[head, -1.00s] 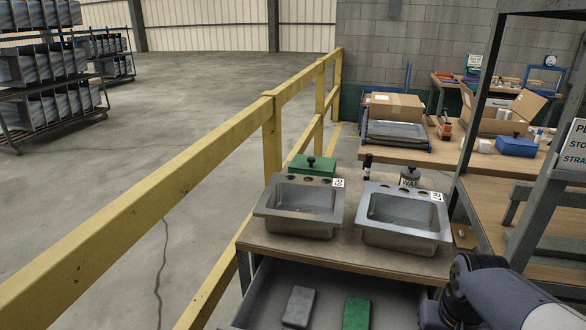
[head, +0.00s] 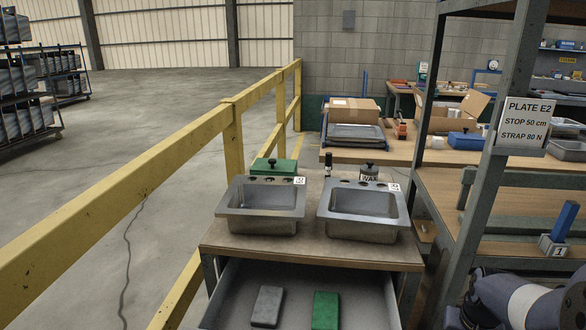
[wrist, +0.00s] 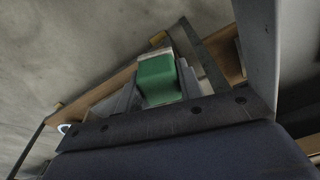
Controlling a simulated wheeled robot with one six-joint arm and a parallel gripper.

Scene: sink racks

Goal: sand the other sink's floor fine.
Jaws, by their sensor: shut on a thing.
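Two grey steel sinks stand side by side on the bench, the left sink (head: 262,227) and the right sink (head: 360,233); each has a small white tag, too small to read surely. Their floors look bare grey. In the open drawer below lie a grey block (head: 267,306) and a green block (head: 325,311), apart. In the wrist view my gripper (wrist: 160,73) is shut on a green block (wrist: 157,80), held between grey jaws. My arm is at the lower right in the head view; its gripper is out of that frame.
The drawer (head: 365,300) juts out in front of the bench (head: 310,250). A green box (head: 274,167) and a jar marked WAX (head: 370,174) stand behind the sinks. A yellow rail (head: 150,160) runs along the left. A shelf post (head: 495,130) with a PLATE E2 sign (head: 522,125) is at right.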

